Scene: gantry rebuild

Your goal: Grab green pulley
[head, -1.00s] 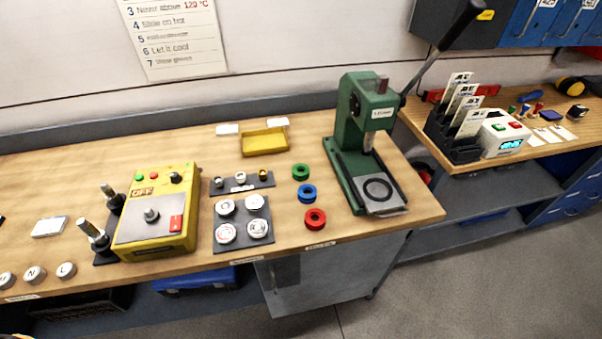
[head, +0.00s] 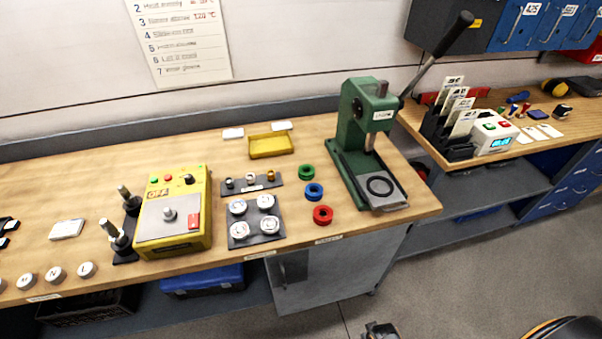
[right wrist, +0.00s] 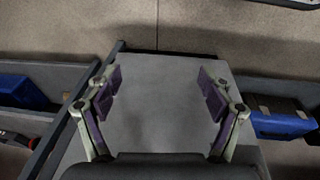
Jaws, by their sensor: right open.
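The green pulley (head: 307,172) lies flat on the wooden workbench, at the back of a short row with a blue pulley (head: 313,191) and a red pulley (head: 323,215). It sits left of the green press (head: 366,140). My right gripper (head: 381,330) shows at the bottom edge of the head view, in front of the bench and well away from the pulleys. In the right wrist view the right gripper (right wrist: 160,88) is open and empty, with the grey cabinet beyond its fingers. My left gripper is not in view.
A yellow control box (head: 175,215), a dark plate with several round weights (head: 256,222) and a yellow tray (head: 271,145) stand left of the pulleys. The press lever rises at the right. The bench front edge lies between my right gripper and the pulleys.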

